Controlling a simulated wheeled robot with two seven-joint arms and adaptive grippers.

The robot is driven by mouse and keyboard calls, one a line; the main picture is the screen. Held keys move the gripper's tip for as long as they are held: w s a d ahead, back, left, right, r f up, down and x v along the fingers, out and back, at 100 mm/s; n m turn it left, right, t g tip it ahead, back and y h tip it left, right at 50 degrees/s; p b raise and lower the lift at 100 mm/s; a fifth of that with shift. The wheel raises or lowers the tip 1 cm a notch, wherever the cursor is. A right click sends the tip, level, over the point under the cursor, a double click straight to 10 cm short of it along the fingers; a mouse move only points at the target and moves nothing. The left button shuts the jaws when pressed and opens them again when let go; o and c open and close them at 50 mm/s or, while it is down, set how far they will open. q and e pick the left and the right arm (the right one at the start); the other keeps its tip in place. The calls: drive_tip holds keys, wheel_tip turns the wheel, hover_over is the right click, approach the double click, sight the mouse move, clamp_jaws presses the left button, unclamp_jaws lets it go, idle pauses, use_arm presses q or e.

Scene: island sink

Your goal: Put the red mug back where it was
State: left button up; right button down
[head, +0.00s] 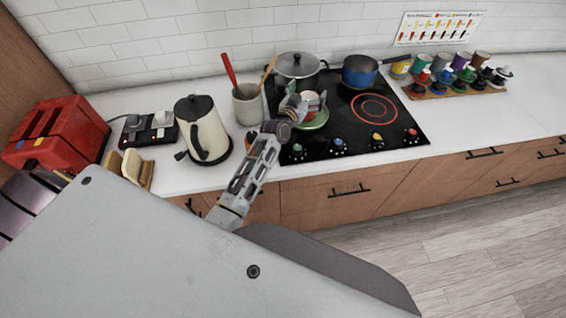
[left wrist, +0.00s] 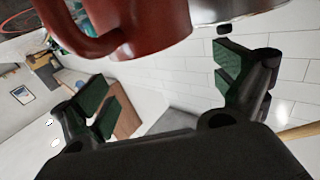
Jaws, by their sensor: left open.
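The red mug (left wrist: 150,22) fills the top of the left wrist view, close to the camera, with its handle (left wrist: 78,38) to the left. My left gripper (left wrist: 167,82) is open, its green-padded fingers apart below the mug in that picture, with no grip on it visible. In the head view my left gripper (head: 297,106) is over the left part of the black cooktop (head: 347,143), beside a green pan (head: 315,121). The mug is mostly hidden there by the gripper; only small reddish patches show. My right gripper is not in view.
A steel pot (head: 297,68) and blue saucepan (head: 360,72) stand behind. The utensil crock (head: 247,105) and cream kettle (head: 205,130) are close on the left. A wooden rack (head: 455,88) with small bottles lies right, coloured cups behind it. The counter (head: 490,122) in front is clear.

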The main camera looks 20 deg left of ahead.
use_arm(q)
drive_tip(key=shift+r+p, duration=1.15)
drive_tip(key=shift+r, duration=0.25)
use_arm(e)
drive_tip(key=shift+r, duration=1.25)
use_arm(q)
drive_tip(key=shift+r+p, duration=0.3)
drive_tip(key=shift+r, duration=0.05)
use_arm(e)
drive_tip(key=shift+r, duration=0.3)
